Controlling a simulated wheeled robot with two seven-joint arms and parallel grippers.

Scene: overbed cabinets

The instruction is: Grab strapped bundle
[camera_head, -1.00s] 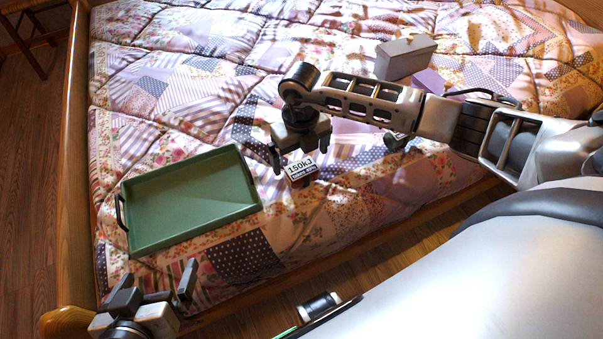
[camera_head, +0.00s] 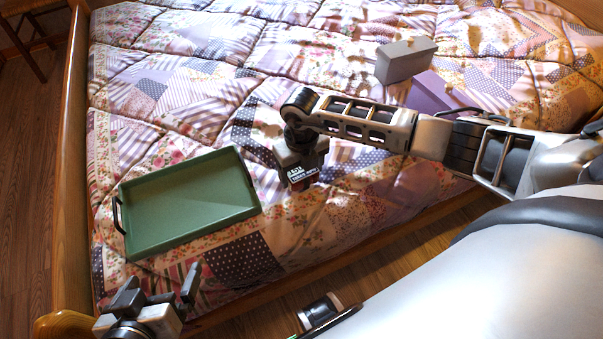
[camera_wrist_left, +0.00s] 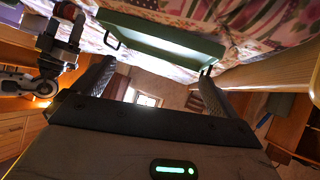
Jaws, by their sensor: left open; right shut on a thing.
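My right gripper (camera_head: 300,172) is shut on a small dark item with a white label and a red part (camera_head: 299,183), above the quilt, right of the green tray. The fingers hide much of the item, so I cannot tell whether it is the strapped bundle. My left gripper (camera_head: 160,290) is open and empty, in front of the tray's near edge. In the left wrist view its two fingers (camera_wrist_left: 153,92) stand wide apart with nothing between them. The right gripper (camera_wrist_left: 60,50) shows at the upper left there.
The empty green tray (camera_head: 185,205) with a dark handle lies on the quilted bed (camera_head: 190,60). A grey box (camera_head: 405,62) and a purple box (camera_head: 428,94) sit behind my right arm. A dark and white cylinder (camera_head: 320,310) shows at the bottom. The wooden bed frame (camera_head: 72,160) borders the left.

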